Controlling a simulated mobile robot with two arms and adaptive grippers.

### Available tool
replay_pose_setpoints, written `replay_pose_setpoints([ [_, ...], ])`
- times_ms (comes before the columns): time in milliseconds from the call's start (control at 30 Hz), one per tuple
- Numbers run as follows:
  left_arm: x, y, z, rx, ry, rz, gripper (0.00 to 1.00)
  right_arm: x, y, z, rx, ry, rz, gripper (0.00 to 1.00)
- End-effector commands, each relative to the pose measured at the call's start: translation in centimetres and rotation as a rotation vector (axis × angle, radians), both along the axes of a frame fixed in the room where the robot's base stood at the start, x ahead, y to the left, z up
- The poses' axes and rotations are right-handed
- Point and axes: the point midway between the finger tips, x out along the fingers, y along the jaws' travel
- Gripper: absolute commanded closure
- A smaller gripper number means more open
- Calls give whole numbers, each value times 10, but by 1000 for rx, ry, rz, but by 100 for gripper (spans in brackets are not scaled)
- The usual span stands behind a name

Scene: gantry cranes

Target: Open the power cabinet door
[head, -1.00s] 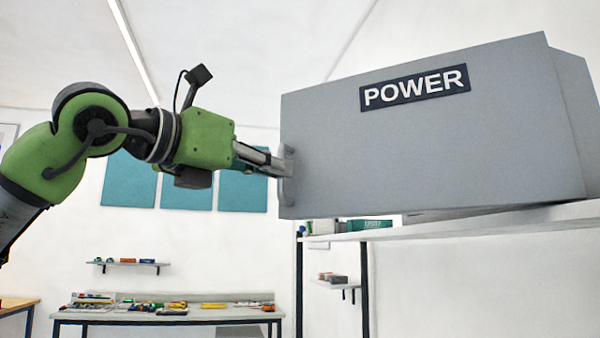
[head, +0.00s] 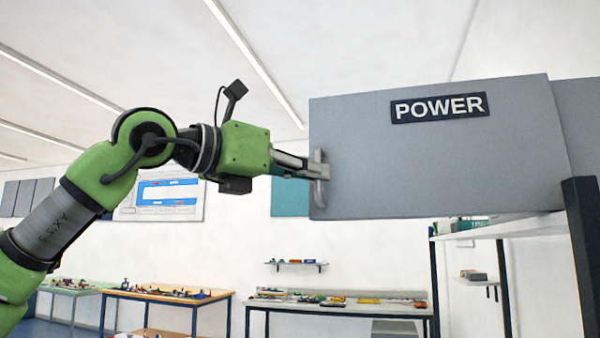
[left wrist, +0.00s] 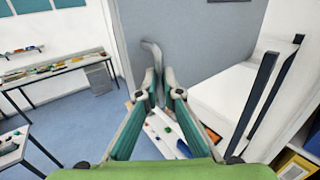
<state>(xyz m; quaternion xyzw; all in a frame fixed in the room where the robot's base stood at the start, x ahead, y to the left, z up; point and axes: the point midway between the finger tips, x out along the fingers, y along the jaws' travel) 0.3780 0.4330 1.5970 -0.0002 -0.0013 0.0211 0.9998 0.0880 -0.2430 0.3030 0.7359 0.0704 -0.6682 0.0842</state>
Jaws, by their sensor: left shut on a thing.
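The grey power cabinet door (head: 440,155) carries a dark "POWER" label (head: 438,107) and fills the upper right of the head view. Its left edge juts out past the end of the shelf below. The door is a grey panel (left wrist: 195,35) in the left wrist view. My left gripper (head: 306,166) is shut on the door handle (head: 320,182), a small grey bar near the door's left edge. In the left wrist view the fingers (left wrist: 158,88) close around the handle (left wrist: 153,53). The cabinet body (head: 588,120) shows only partly at the right. My right gripper is out of view.
A white shelf (head: 500,229) with dark posts (head: 582,255) stands under the door at the right. Workbenches with small parts (head: 340,306) line the back wall. Open floor (left wrist: 75,110) shows left of the gripper in the left wrist view.

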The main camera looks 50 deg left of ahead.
Motion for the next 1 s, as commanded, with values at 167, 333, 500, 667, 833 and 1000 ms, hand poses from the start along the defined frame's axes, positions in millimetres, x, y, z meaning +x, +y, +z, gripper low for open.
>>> replay_pose_setpoints([
  [167,2,-6,1,5,-4,2,100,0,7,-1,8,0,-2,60],
  [333,3,-6,1,4,-4,3,100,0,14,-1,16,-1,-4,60],
  [500,3,-6,1,4,-4,3,100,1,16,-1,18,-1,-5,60],
  [667,3,-5,1,4,-3,4,76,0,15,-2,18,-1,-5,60],
  [833,2,-4,1,2,-3,7,76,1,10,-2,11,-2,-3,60],
  [1000,2,-3,1,1,-3,9,76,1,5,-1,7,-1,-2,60],
])
